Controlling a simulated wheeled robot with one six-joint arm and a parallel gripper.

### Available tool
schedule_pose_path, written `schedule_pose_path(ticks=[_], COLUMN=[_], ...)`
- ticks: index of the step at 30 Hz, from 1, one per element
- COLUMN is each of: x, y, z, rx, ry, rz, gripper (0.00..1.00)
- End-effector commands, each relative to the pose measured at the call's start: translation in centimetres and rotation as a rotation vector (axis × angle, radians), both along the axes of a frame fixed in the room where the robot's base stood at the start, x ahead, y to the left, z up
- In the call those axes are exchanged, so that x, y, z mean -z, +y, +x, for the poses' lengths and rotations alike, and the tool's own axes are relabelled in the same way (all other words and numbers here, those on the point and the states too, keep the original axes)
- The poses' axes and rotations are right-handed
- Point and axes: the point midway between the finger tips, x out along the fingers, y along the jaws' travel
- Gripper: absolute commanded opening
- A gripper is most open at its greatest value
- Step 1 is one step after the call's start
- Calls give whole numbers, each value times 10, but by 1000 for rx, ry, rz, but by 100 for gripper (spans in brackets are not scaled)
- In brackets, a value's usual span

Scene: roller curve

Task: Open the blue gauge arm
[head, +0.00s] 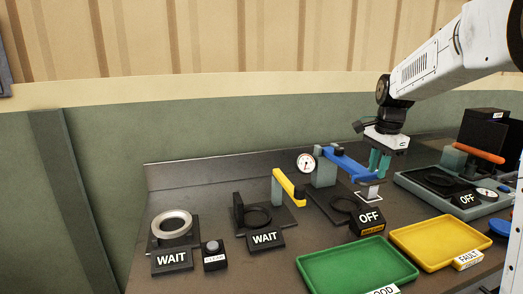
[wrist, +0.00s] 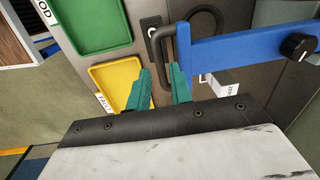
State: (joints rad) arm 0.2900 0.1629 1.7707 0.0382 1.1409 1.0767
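The blue gauge arm (head: 347,164) reaches out over the bench from a grey-green post with a round dial gauge (head: 306,163) beside it. In the wrist view the blue arm (wrist: 245,50) comes in from the right and carries a dark loop handle (wrist: 157,60) at its left end. My gripper (head: 380,165) is at the free end of the arm. In the wrist view its two teal fingers (wrist: 161,78) are apart, with the handle bar appearing between them. I see gaps beside the bar; contact is not clear.
An OFF sign (head: 370,219) stands in front of the blue-arm station. A green tray (head: 355,268) and a yellow tray (head: 435,240) lie in front. A yellow arm (head: 289,184) stands to the left, and a grey fixture with an orange handle (head: 478,152) to the right.

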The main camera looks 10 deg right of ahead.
Motion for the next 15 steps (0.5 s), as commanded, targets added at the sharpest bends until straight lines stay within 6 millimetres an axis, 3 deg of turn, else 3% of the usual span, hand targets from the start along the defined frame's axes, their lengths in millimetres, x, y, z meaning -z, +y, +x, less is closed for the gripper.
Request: schedule_pose_path(ticks=[5,10,15], x=[-22,-36,-32], y=[35,80,114], z=[-47,-125,-205], rx=[-190,-500,-811], ry=[-13,-23,-32], rz=[-20,-51,-83], gripper=[22,22,22])
